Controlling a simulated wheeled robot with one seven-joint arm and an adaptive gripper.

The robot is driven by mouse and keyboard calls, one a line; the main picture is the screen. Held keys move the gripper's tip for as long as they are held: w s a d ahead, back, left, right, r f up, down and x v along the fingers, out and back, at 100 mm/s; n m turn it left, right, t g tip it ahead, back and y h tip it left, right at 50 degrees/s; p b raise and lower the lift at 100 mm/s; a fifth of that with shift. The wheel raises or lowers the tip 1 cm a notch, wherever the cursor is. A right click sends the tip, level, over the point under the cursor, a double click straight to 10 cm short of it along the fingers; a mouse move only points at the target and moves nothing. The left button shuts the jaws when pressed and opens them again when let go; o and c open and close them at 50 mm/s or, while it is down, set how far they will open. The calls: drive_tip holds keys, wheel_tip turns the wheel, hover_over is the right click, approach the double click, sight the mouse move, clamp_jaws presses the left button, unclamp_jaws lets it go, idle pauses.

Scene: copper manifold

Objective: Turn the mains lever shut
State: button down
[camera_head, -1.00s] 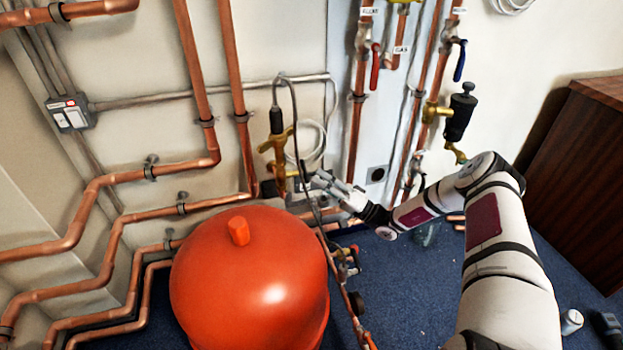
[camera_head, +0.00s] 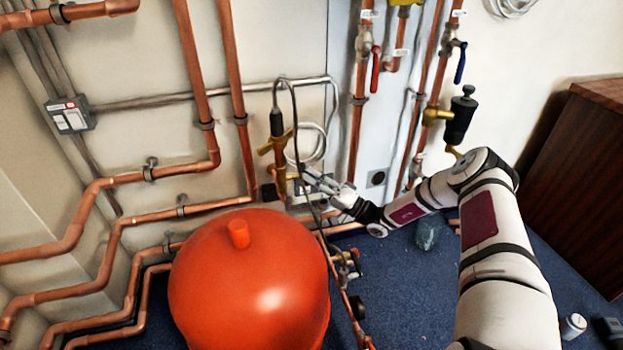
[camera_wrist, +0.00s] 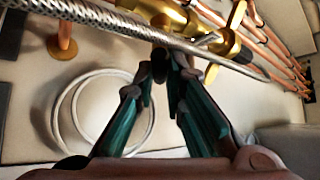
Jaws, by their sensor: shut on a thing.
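A brass valve assembly (camera_head: 279,160) stands upright on the wall behind the red tank, and it fills the top of the wrist view (camera_wrist: 205,22). A dark, narrow piece that looks like the lever (camera_wrist: 159,62) comes off the brass body toward my fingers. My gripper (camera_wrist: 162,78) is shut on this dark lever, its two teal-sided fingers close together at its end. In the head view my gripper (camera_head: 305,174) is just right of the brass valve. The lever's exact angle is hidden there by my fingers and the hose.
A braided hose (camera_wrist: 90,18) crosses close in front of the valve. The red tank (camera_head: 250,285) stands to the left, below my gripper. Copper pipes (camera_head: 358,125) with red and blue levers run up the wall to the right. A white cable coil (camera_wrist: 80,120) hangs behind.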

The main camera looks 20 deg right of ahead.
drive_tip(key=shift+r+p, duration=0.1)
drive_tip(key=shift+p, duration=0.25)
drive_tip(key=shift+s+r+m+g+h+p, duration=0.15)
drive_tip(key=shift+m+g+h+p, duration=0.15)
drive_tip(key=shift+m+h+p, duration=1.1)
drive_tip(key=shift+w+r+m+g+h+p, duration=0.25)
drive_tip(key=shift+m+p, duration=0.6)
drive_tip(key=shift+p, duration=1.4)
drive_tip(key=shift+s+r+m+g+h+p, duration=0.1)
drive_tip(key=shift+s+m+g+h+p, duration=0.2)
drive_tip(key=shift+m+h+p, duration=1.15)
drive_tip(key=shift+w+f+y+p, duration=0.1)
drive_tip(key=shift+f+y+p, duration=0.05)
drive_tip(key=shift+y+p, duration=0.3)
drive_tip(key=shift+d, duration=0.1)
drive_tip(key=c, duration=1.7)
unclamp_jaws()
drive_tip(key=shift+o, duration=0.2)
drive_tip(key=v, duration=1.2)
